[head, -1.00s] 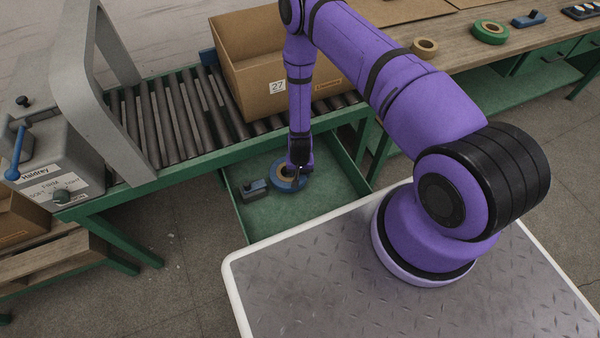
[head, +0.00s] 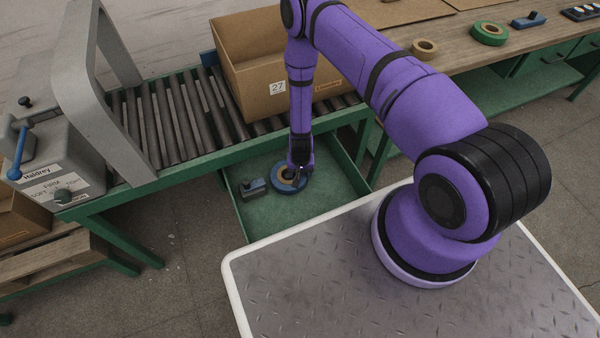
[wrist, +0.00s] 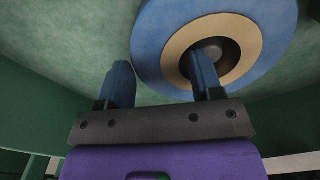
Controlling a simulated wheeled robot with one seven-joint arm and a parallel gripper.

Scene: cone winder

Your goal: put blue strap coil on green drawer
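The blue strap coil (head: 284,189), a flat blue ring with a tan core, is inside the green drawer (head: 318,211), right of a small dark block. I cannot tell whether it rests on the drawer floor or is just above it. My gripper (head: 298,174) reaches straight down over the coil. In the wrist view, my gripper's fingers (wrist: 160,78) straddle one side of the coil (wrist: 157,50): the left finger lies along the outer edge, the right finger is at the core hole. The gap matches the ring's thickness, and the fingers look closed on it.
A dark block with a blue part (head: 254,188) sits just left of the coil. The roller conveyor (head: 178,112) and a cardboard box (head: 262,85) stand behind. A tan coil (head: 424,49) and a green coil (head: 490,32) lie on the bench. The drawer's front and right floor is clear.

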